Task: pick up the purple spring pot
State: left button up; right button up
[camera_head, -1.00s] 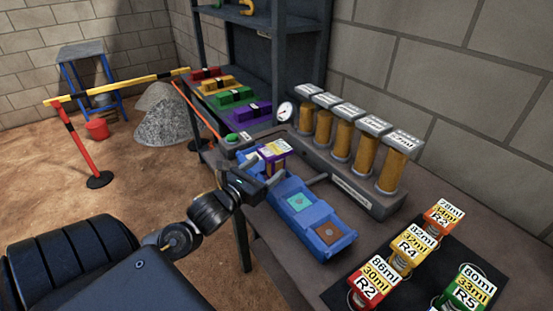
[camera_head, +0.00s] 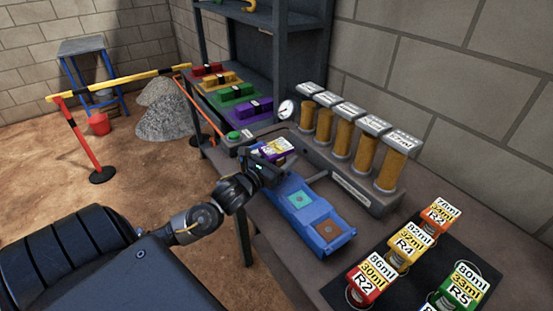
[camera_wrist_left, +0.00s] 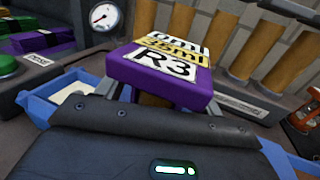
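The purple spring pot (camera_head: 278,148) stands at the far end of the blue tray (camera_head: 327,236). Its top carries a white and yellow label reading R3 in the left wrist view, where the pot (camera_wrist_left: 165,78) fills the upper middle. My left gripper (camera_head: 268,163) is right at the pot, on its near side. In the left wrist view the grey fingers (camera_wrist_left: 168,100) are spread wide, one at each side under the purple head. The pot's lower body is hidden by the gripper housing, and contact cannot be seen. My right gripper is not in view.
A rack of orange cylinders (camera_head: 342,139) with a gauge (camera_head: 286,110) stands just behind the tray. A green button (camera_head: 233,135) is at the left. Several labelled spring pots stand on a black mat (camera_head: 400,284) at the right. Coloured blocks lie at the back left.

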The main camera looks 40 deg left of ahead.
pick_arm(q)
jog(key=c, duration=0.9)
jog(key=shift+c, duration=0.5)
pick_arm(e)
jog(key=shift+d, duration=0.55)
pick_arm(q)
jog(key=shift+r, duration=0.1)
